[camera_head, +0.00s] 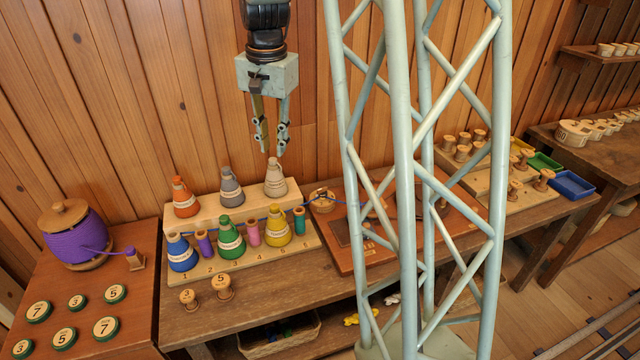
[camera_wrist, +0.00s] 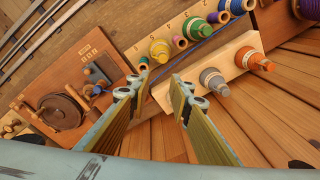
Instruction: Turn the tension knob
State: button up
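A reddish wooden winder board (camera_head: 345,258) lies on the bench, partly hidden by my lattice column. The board also shows in the wrist view (camera_wrist: 55,70), with a dark reel (camera_wrist: 62,110) and a dark block (camera_wrist: 97,76). A round light wooden piece (camera_head: 322,200) sits at its back left corner, beside the blue thread. I cannot tell which part is the tension knob.
A stepped rack (camera_head: 290,250) of coloured cones and small spools stands left of the board, below my gripper. A purple spool (camera_head: 75,235) stands on the left table. Loose wooden spools (camera_head: 222,287) stand in front of the rack. Blue and green trays (camera_head: 572,184) lie right.

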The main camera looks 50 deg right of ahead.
jog(key=w+d+f+m+p, duration=0.35)
jog(key=d+f, duration=0.35)
jog(key=d, duration=0.6)
jog(key=m+g+p, duration=0.1)
jog(key=m+p, duration=0.2)
jog(key=p, duration=0.1)
send_over(322, 191)
notch_tip(322, 191, down, 8)
jog(key=shift+w+a+m+y, duration=0.2)
jog(key=shift+w+m+y, duration=0.05)
jog(key=shift+w+y, duration=0.05)
jog(key=shift+f, duration=0.2)
jog(key=shift+f, duration=6.7)
jog(key=shift+c, duration=0.3)
grip_shut()
